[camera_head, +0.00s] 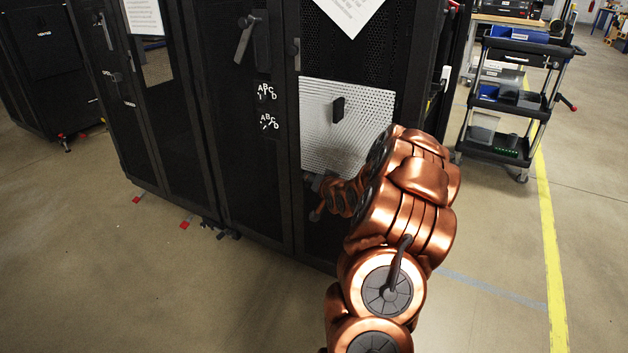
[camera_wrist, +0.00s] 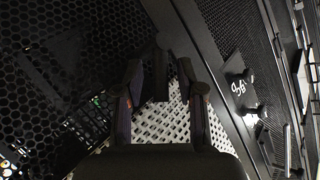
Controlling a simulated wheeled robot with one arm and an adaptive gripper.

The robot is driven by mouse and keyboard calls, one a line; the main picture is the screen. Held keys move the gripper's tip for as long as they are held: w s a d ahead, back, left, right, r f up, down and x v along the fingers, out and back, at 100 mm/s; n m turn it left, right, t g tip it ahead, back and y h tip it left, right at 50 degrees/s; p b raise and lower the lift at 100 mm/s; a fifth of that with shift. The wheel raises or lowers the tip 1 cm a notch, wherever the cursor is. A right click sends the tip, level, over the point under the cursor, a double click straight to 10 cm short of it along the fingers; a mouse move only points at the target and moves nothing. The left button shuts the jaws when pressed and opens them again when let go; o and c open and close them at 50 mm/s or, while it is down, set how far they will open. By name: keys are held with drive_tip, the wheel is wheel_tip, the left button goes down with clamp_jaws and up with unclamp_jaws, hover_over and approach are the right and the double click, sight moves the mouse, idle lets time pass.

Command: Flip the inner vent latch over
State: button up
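The vent latch (camera_head: 338,107) is a small black upright piece on a silver perforated vent panel (camera_head: 315,140) in the rack door. In the wrist view a dark block (camera_wrist: 157,76), which looks like this latch, shows between my fingertips against the silver mesh (camera_wrist: 165,122). My gripper (camera_wrist: 159,66) is open, with a finger on each side of that block. I cannot tell whether either finger touches it. In the head view my gripper (camera_head: 317,197) is small and dark, partly hidden by my copper arm, below the latch and near the panel's lower edge.
A long door handle (camera_head: 244,40) and white ABCD labels (camera_head: 267,92) are on the rack left of the panel. A white paper sheet (camera_head: 350,10) hangs above. A cart with blue bins (camera_head: 515,95) stands at the right. Floor in front is clear.

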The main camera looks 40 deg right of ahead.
drive_tip(key=shift+s, duration=0.1)
drive_tip(key=v, duration=1.2)
drive_tip(key=shift+r, duration=0.1)
